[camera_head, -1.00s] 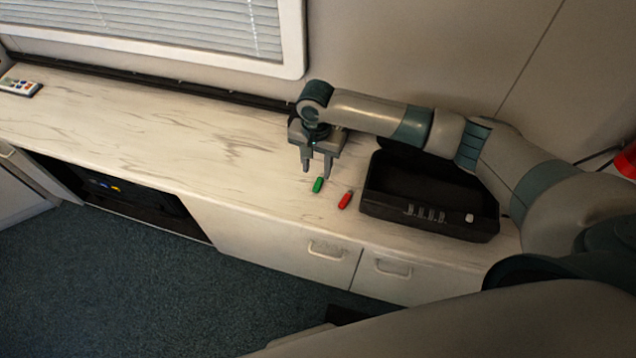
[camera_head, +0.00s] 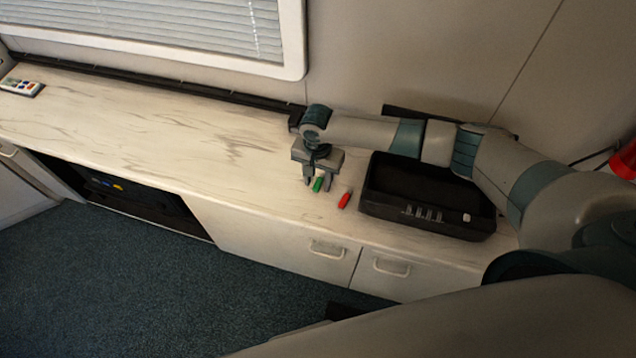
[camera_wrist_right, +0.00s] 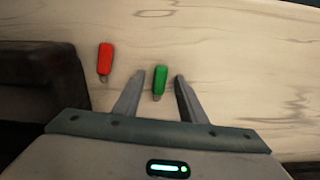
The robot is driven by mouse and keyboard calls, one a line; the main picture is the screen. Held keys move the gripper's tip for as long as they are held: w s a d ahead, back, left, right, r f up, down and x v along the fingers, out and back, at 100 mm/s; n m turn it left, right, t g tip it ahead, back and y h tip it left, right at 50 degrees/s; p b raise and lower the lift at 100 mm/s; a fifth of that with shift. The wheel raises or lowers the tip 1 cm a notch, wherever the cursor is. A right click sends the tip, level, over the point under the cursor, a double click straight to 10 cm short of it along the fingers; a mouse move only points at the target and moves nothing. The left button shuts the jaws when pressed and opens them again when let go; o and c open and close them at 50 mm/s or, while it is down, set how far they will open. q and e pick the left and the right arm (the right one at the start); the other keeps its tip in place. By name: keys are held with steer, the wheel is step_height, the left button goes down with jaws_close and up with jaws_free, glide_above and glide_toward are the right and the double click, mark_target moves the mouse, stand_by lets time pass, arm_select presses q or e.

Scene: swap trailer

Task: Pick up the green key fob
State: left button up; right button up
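The green key fob (camera_head: 318,184) lies on the marbled counter, and it also shows in the right wrist view (camera_wrist_right: 160,79). My right gripper (camera_head: 317,183) is low over the counter at the fob. In the right wrist view its two fingers (camera_wrist_right: 157,84) are apart, one on each side of the fob, with a gap on both sides. The fob is not gripped. My left gripper is not in view.
A red key fob (camera_head: 344,200) lies just right of the green one. An open black box (camera_head: 427,215) stands further right on the counter. A remote-like item (camera_head: 21,87) lies at the far left. The counter (camera_head: 150,135) left of my gripper is clear.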

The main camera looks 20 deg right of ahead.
mark_target(318, 183)
jaws_close()
steer(key=shift+r, duration=0.15)
steer(key=shift+r, duration=0.5)
step_height(318, 183, up, 2)
steer(key=shift+r+b, duration=0.1)
steer(key=shift+b, duration=0.55)
steer(key=s+d+r+b, duration=0.2)
steer(key=s+d+r, duration=0.4)
steer(key=d, duration=0.3)
steer(key=shift+s+d+r, duration=0.15)
steer(key=shift+d+r, duration=0.25)
steer(key=shift+r, duration=0.4)
